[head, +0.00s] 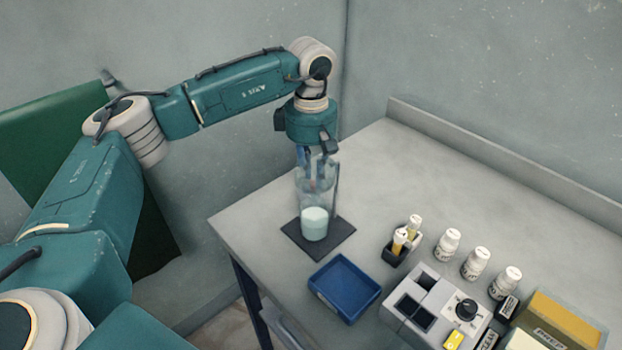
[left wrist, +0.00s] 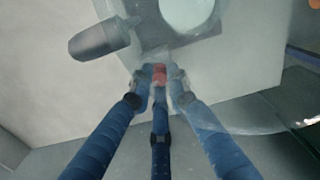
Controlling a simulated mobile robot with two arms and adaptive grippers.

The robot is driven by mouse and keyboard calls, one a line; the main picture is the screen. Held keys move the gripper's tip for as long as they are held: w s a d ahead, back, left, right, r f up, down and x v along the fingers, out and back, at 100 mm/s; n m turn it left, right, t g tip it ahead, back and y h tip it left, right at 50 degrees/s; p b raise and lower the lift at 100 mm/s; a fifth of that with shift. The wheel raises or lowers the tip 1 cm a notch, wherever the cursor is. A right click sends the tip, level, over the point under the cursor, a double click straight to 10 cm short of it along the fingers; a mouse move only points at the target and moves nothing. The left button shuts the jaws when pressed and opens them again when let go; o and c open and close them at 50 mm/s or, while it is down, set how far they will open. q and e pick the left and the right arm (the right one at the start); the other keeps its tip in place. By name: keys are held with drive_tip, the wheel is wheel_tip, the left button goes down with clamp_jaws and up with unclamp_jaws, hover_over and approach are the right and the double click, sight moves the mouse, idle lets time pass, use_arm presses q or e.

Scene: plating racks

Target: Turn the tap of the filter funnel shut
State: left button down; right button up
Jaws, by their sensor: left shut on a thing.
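The clear filter funnel (head: 330,185) stands upright on a dark square mat (head: 335,243) near the table's left corner. A pale cylinder (head: 314,224) shows in its lower part, and a pale round shape (left wrist: 186,12) shows at the top of the left wrist view. My left gripper (head: 313,178) reaches down from above at the funnel. In the left wrist view its blue fingers (left wrist: 160,76) are closed around a small red piece, which looks like the tap (left wrist: 159,70). The fingers hide most of the tap, so its turn angle cannot be told. My right gripper is not in view.
A blue tray (head: 345,288) lies in front of the mat. Right of it are a dark holder with yellow-filled vials (head: 400,240), several white bottles (head: 475,263) and a grey device with a knob (head: 440,310). The table (head: 375,165) behind the bottles is clear.

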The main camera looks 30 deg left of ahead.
use_arm(q)
drive_tip(key=n, duration=0.4)
drive_tip(key=shift+w+n, duration=0.1)
drive_tip(key=shift+n, duration=1.2)
drive_tip(key=shift+r, duration=0.1)
drive_tip(key=c, duration=1.7)
unclamp_jaws()
drive_tip(key=shift+o, duration=0.2)
wheel_tip(320, 180, up, 12)
